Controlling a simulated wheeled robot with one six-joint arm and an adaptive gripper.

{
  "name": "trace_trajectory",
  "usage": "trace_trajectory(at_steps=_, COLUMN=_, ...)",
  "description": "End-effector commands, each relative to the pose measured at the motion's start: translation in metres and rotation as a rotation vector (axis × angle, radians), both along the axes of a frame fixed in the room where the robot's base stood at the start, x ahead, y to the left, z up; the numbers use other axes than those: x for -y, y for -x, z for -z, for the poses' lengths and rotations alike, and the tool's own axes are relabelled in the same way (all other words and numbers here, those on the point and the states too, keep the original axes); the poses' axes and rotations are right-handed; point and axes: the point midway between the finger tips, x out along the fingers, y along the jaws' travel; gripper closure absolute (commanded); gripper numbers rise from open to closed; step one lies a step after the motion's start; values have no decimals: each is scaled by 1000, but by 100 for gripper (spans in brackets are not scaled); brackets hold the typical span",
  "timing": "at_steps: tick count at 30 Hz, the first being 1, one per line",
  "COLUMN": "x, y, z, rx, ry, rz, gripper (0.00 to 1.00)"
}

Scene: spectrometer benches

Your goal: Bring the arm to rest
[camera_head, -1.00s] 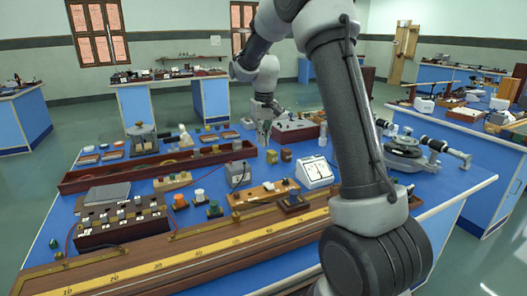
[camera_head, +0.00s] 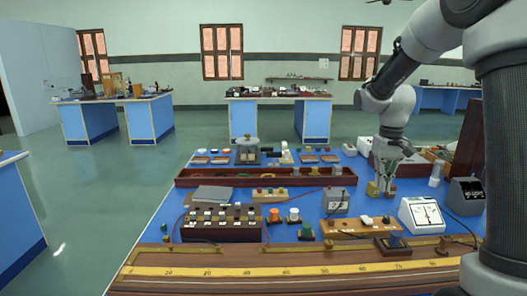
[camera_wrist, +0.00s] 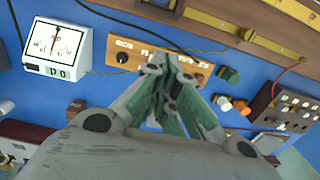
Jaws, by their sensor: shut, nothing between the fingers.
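My arm reaches in from the right of the head view, over the blue bench (camera_head: 165,222). My gripper (camera_head: 383,182) points down above the bench's right part, near small yellow-brown blocks. In the wrist view my gripper (camera_wrist: 168,68) has its grey-green fingers closed together with nothing between them. Below the fingertips there lies a wooden board with knobs (camera_wrist: 124,57). I cannot tell the exact height of the fingertips over the bench.
A white dial meter (camera_head: 420,214) stands right of the gripper. A long wooden trough (camera_head: 215,181), a dark plug box (camera_head: 222,234) and a yellow scale bar (camera_head: 240,271) crowd the bench. Open floor (camera_head: 95,215) lies to the left.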

Motion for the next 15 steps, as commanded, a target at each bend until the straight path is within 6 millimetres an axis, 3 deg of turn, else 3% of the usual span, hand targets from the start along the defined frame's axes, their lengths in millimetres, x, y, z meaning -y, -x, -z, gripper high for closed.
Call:
trace_trajectory(at_steps=1, x=-1, y=24, z=-12, rx=8, ry=0, rz=0, gripper=100)
trace_trajectory(at_steps=6, x=-3, y=104, z=-44, rx=55, ry=1, rz=1, gripper=100)
trace_trajectory(at_steps=12, x=-5, y=196, z=-66, rx=159, ry=1, rz=-2, gripper=100)
trace_trajectory(at_steps=15, x=-6, y=230, z=-71, rx=223, ry=0, rz=-4, gripper=100)
